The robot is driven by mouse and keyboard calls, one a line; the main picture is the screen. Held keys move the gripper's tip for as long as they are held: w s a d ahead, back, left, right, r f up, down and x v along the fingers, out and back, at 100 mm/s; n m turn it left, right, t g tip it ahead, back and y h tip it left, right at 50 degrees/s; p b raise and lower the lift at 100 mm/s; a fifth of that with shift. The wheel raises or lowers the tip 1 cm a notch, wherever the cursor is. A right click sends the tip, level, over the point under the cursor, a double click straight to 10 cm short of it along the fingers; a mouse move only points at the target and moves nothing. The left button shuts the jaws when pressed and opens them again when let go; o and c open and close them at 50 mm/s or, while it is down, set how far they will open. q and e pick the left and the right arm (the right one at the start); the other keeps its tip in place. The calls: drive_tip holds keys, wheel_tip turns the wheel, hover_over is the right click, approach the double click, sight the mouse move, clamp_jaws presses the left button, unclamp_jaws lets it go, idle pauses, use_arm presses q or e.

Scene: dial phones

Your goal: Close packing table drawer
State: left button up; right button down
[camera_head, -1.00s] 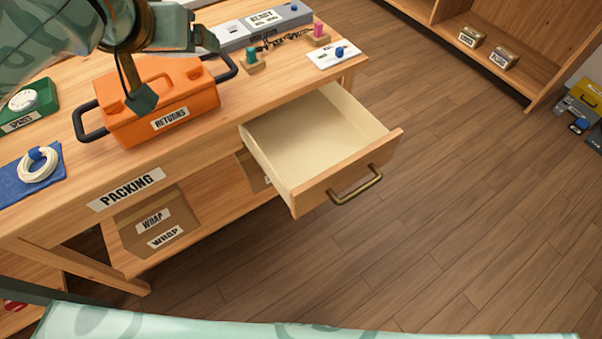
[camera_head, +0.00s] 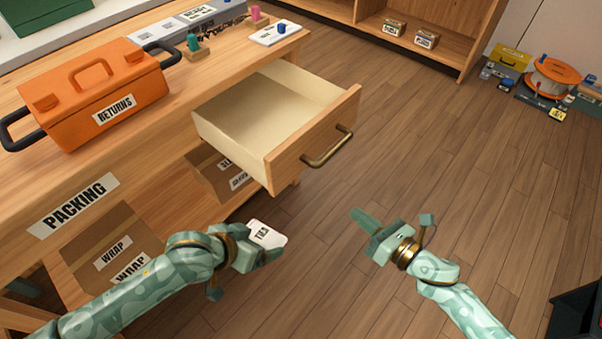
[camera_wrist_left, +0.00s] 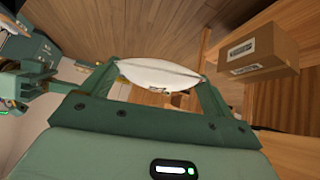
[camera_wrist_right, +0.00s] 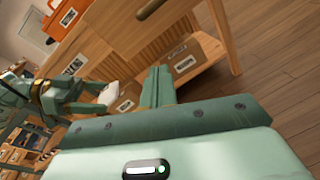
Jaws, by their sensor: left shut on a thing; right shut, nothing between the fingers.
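The packing table (camera_head: 20,225) has its wooden drawer (camera_head: 312,140) pulled open. The drawer's pale inside looks empty, and a brass handle (camera_head: 328,148) is on its front. In the right wrist view the handle (camera_wrist_right: 150,8) shows at the top edge. My left gripper (camera_head: 262,248) is shut on a white labelled packet (camera_head: 267,235), below and left of the drawer front. The packet (camera_wrist_left: 158,74) is between both fingers in the left wrist view. My right gripper (camera_head: 368,222) is shut and empty, below and right of the handle, apart from the drawer.
An orange RETURNS box (camera_head: 95,95) and a white card with a blue knob (camera_head: 277,33) are on the tabletop. Cardboard boxes (camera_head: 112,245) sit on the lower shelf. An orange reel (camera_head: 555,75) stands at the far right. The floor right of the drawer is clear.

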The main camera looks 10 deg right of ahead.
wheel_tip(320, 180, up, 5)
drive_tip(key=w+a+n+y, duration=0.1)
drive_tip(key=a+n+y, duration=0.15)
drive_tip(key=n, duration=0.35)
use_arm(q)
wheel_tip(320, 180, down, 7)
drive_tip(key=s+d+m+g+b, duration=0.1)
drive_tip(key=s+d+b, duration=0.1)
drive_tip(key=s, duration=0.1)
drive_tip(key=shift+h, duration=0.3)
use_arm(e)
approach(293, 163)
drive_tip(key=x, duration=0.7)
use_arm(q)
drive_tip(key=shift+d, duration=0.1)
drive_tip(key=shift+w, duration=0.1)
